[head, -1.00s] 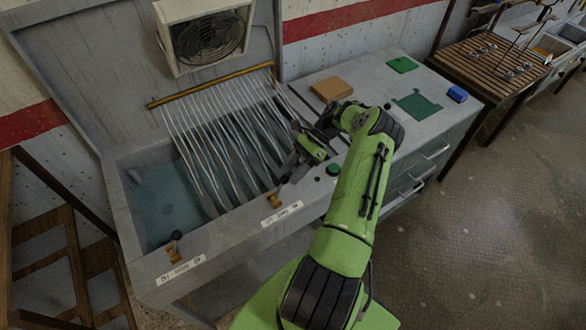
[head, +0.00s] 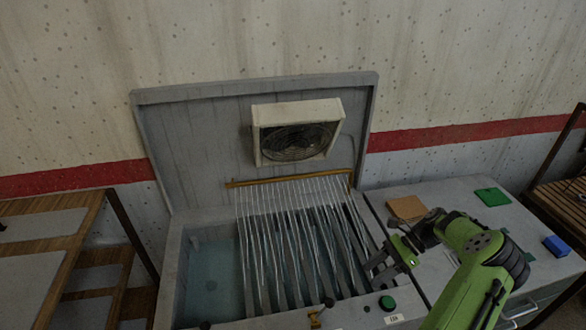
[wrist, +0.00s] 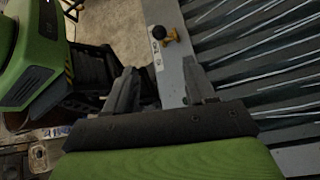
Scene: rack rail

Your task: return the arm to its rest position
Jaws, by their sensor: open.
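My green arm (head: 478,290) reaches in from the lower right of the head view. My gripper (head: 377,272) is open and empty, over the right edge of the basin near the lower right end of the slatted rack. In the wrist view, the two dark fingers of my gripper (wrist: 160,88) stand apart, with the basin's grey rim between and beyond them. Nothing is held.
A grey basin (head: 174,290) with a raised lid (head: 200,130) and fan box (head: 297,130) holds the slatted rack (head: 300,240). A green button (head: 387,303) is close to my gripper. A counter at right carries a brown block (head: 407,208), a green pad (head: 492,197) and a blue block (head: 556,246).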

